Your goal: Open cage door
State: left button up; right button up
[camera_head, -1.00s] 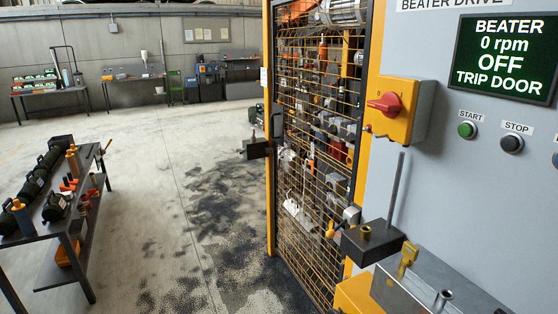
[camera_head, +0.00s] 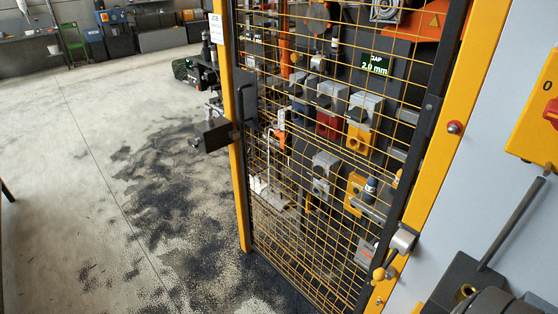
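The cage door (camera_head: 330,128) is a yellow wire-mesh panel in a dark frame. It stands between a left yellow post (camera_head: 236,160) and a right yellow post (camera_head: 455,125), and looks shut. A dark latch block (camera_head: 216,135) with a small metal piece sticking out sits at the left post. I make out neither gripper. A dark rounded shape at the lower right edge may be part of my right arm, but I cannot tell.
The grey panel at right carries a yellow switch box (camera_head: 535,110). A black block with an upright rod (camera_head: 512,225) stands below it. The stained floor (camera_head: 100,190) at left is clear.

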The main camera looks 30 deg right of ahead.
aim_at(246, 92)
jog(key=i+z, duration=0.4)
jog(key=i+j+z, duration=0.25)
jog(key=z, duration=0.2)
jog(key=i+j+z, duration=0.4)
jog(key=l, duration=0.1)
